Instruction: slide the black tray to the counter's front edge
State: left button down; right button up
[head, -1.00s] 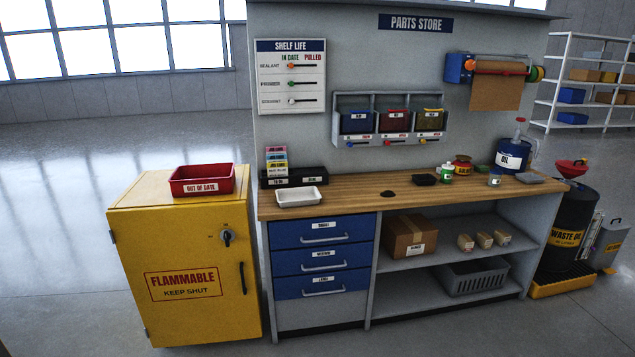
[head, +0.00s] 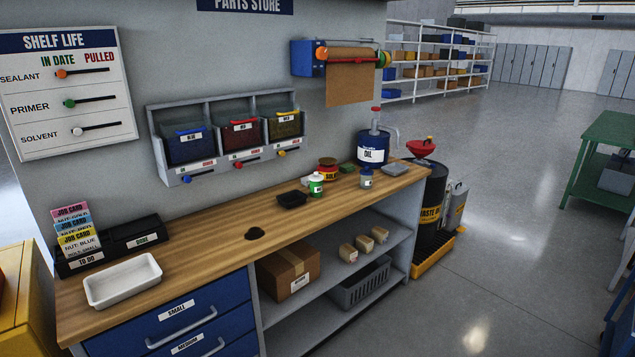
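The small black tray (head: 292,199) sits on the wooden counter (head: 205,247), toward the back and about midway along it. It looks empty. The counter's front edge runs from the lower left to the right, in front of the tray, with bare wood between. A flat dark patch or object (head: 255,232) lies on the wood to the left of the tray. Neither of my grippers shows in the head view.
A small jar (head: 366,179) and blue oil container (head: 372,151) stand farther right. A white tray (head: 123,281) is at the left end.

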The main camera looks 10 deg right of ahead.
aim_at(290, 200)
jog(key=i+l+z, duration=0.15)
jog(key=i, duration=0.25)
jog(key=i+l+z, duration=0.15)
jog(key=i+l, duration=0.15)
jog(key=i+l+z, duration=0.15)
jog(key=i, duration=0.35)
